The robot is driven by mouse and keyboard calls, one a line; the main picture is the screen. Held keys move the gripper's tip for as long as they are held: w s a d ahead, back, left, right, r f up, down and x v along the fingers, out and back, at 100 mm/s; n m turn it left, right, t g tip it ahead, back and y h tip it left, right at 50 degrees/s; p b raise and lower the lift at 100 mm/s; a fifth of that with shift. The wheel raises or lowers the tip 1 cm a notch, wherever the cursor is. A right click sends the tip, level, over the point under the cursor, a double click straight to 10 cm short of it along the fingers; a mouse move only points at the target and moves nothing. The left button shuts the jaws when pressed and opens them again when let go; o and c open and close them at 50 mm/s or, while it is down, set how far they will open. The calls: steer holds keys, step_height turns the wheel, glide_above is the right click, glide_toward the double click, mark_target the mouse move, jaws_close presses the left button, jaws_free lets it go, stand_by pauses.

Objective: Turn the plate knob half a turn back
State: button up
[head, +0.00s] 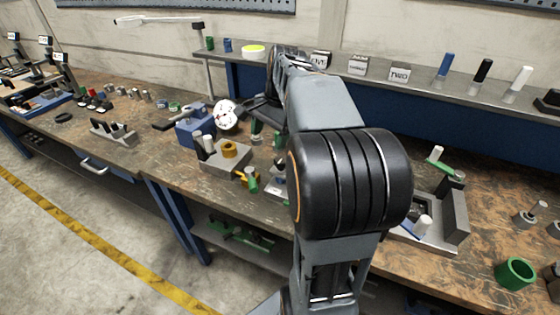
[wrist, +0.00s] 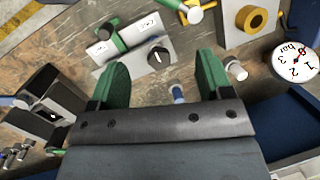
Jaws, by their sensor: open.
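A black round knob (wrist: 158,56) with a white pointer mark sits on a light grey plate (wrist: 131,69) in the wrist view. My gripper (wrist: 157,68) is open, with one green finger on each side of the knob in the picture. The fingers appear apart from the knob, and nothing is held. How high they are above the plate I cannot tell.
A white gauge (wrist: 292,62) and a block with a yellow ring (wrist: 252,19) are to the right in the wrist view. A dark fixture (wrist: 45,100) stands left. The bench (head: 150,130) is crowded around my arm.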

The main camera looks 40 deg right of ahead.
mark_target(281, 159)
steer(key=d+m+y+b, duration=0.1)
steer(key=d+m+y, duration=0.1)
steer(key=d+m, duration=0.7)
steer(key=a+f, duration=0.1)
steer(key=f, duration=0.3)
steer(key=w+a+f+n+b, duration=0.1)
steer(key=f, duration=0.3)
steer(key=w+a+f+n+b, duration=0.1)
steer(key=f, duration=0.3)
steer(key=shift+a+f, duration=0.1)
steer(key=shift+f, duration=0.05)
steer(key=shift+c, duration=0.4)
steer(key=c, duration=0.8)
steer(key=shift+c, duration=0.2)
steer(key=shift+w+n, duration=0.1)
steer(key=shift+n, duration=0.3)
